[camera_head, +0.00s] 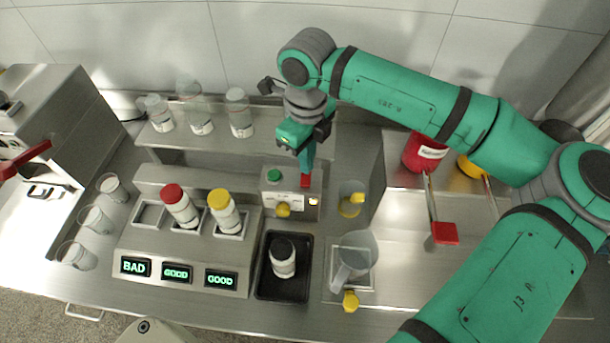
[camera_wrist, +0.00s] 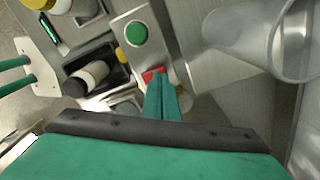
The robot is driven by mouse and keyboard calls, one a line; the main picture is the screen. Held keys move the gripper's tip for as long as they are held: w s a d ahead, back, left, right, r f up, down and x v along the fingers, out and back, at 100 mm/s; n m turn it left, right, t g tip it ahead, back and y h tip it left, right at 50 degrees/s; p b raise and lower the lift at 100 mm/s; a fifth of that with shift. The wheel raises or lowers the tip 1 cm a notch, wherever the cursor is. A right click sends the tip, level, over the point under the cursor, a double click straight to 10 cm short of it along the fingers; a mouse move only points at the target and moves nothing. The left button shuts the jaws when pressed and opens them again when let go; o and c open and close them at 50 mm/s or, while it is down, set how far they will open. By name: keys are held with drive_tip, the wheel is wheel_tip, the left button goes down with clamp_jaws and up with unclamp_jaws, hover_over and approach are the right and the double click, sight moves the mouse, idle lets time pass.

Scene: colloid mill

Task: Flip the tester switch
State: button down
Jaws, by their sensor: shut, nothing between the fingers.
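The tester box (camera_head: 290,203) is a small metal unit with a green round button, a red switch (camera_head: 305,181) and a yellow knob (camera_head: 283,210). My gripper (camera_head: 306,170) is shut and empty, pointing down, with its tips at the red switch. In the wrist view the shut green fingers (camera_wrist: 162,98) reach the red switch (camera_wrist: 154,74), partly covering it; whether they touch cannot be told. The green button (camera_wrist: 134,33) is just beyond it. Which way the switch is set is not clear.
A sample station with a red-capped bottle (camera_head: 180,207) and a yellow-capped bottle (camera_head: 224,210) has displays (camera_head: 177,273) reading BAD, GOOD, GOOD. A clear pitcher (camera_head: 355,258) is at right. Glassware stands on the shelf behind.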

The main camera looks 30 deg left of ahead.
drive_tip(key=shift+f, duration=0.6)
idle(0.3)
drive_tip(key=shift+r, duration=3.5)
drive_tip(key=shift+w, duration=0.1)
